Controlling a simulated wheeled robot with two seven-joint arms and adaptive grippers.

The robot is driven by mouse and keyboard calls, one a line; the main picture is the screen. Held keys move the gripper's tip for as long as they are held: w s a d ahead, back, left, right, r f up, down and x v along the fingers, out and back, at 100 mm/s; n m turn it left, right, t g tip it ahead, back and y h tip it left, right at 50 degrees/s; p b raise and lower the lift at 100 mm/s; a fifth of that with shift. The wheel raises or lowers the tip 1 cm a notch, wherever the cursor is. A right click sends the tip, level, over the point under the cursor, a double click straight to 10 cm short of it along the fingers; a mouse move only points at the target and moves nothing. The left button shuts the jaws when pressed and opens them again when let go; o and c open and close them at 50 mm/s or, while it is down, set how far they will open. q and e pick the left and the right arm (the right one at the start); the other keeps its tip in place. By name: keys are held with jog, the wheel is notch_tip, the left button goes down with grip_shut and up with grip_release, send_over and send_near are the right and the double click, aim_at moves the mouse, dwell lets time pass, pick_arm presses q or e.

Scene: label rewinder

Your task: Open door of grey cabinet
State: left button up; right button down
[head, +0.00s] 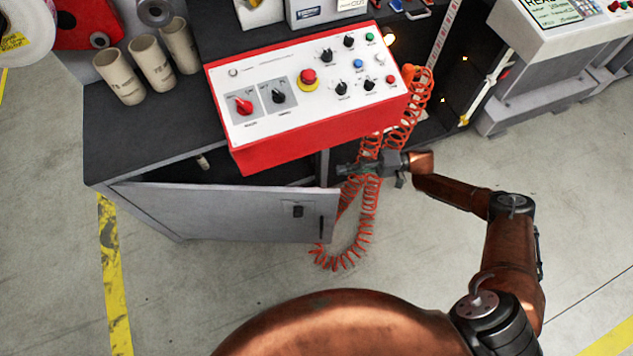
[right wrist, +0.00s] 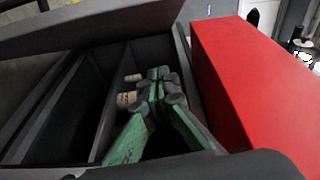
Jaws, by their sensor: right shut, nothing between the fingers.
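The grey cabinet (head: 150,150) stands under the dark worktop. Its door (head: 235,212) is swung partly open, with a dark gap between it and the cabinet front. The door has a small black latch (head: 298,211) near its right edge. My right gripper (head: 342,170) is shut and empty, by the free edge of the door at the cabinet opening. In the right wrist view its green fingers (right wrist: 154,95) are together, pointing into the open cabinet interior, with the door (right wrist: 90,25) along the upper left. I cannot tell whether they touch the door. My left gripper is not in view.
A red control box (head: 305,110) overhangs the cabinet opening and shows close beside the fingers in the right wrist view (right wrist: 245,85). A coiled orange hose (head: 365,215) hangs beside the gripper. Cardboard tubes (head: 152,63) stand on the worktop.

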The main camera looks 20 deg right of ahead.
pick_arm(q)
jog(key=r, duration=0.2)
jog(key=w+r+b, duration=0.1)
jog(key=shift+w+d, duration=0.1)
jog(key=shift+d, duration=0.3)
pick_arm(e)
jog(key=s+a+r+g, duration=0.1)
jog(key=s+a+r, duration=0.1)
jog(key=a, duration=0.8)
jog(key=shift+s+a+r, duration=0.15)
jog(key=shift+s+r, duration=0.15)
jog(key=shift+s, duration=0.25)
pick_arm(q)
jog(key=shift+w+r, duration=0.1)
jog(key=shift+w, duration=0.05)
pick_arm(e)
jog(key=shift+s, duration=0.15)
